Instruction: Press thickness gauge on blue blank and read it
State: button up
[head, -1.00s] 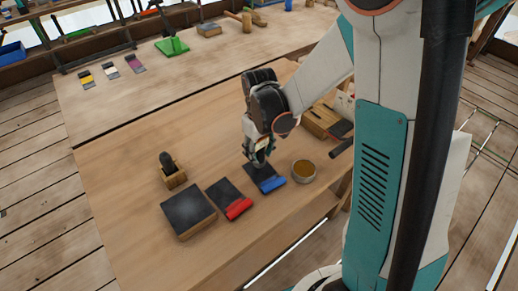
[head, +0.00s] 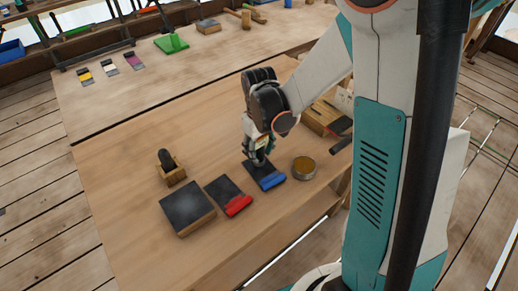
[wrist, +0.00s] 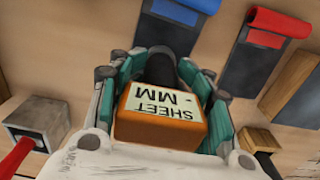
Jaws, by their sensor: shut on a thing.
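My gripper (head: 260,157) is shut on the thickness gauge (wrist: 160,130), an orange block with a pale label reading "SHEET MM" and a dark rounded end. The gauge shows between the fingers in the wrist view; in the head view it is mostly hidden by the fingers. The blue blank (head: 264,175), a dark plate with a blue strip along one edge, lies on the bench directly below my gripper. In the wrist view the blank (wrist: 166,33) lies beyond the gauge's dark end. I cannot tell whether they touch. No reading is visible.
A red-edged blank (head: 226,191) and a dark-topped block (head: 188,208) lie left of the blue blank. A round tin (head: 304,167) stands close on its right. A wooden holder with a black piece (head: 171,168) stands behind. Bare bench lies between these.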

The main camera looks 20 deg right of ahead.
aim_at(259, 143)
jog(key=shift+s+f+b, duration=0.1)
jog(key=shift+f+b, duration=0.75)
jog(key=shift+f, duration=0.15)
dwell(1.3)
jog(key=shift+r+p, duration=1.8)
jog(key=shift+r, duration=0.8)
jog(key=shift+f, duration=0.25)
jog(key=shift+f+b, duration=2.05)
jog(key=shift+f, duration=0.15)
jog(key=o, duration=1.3)
jog(key=shift+o, duration=0.2)
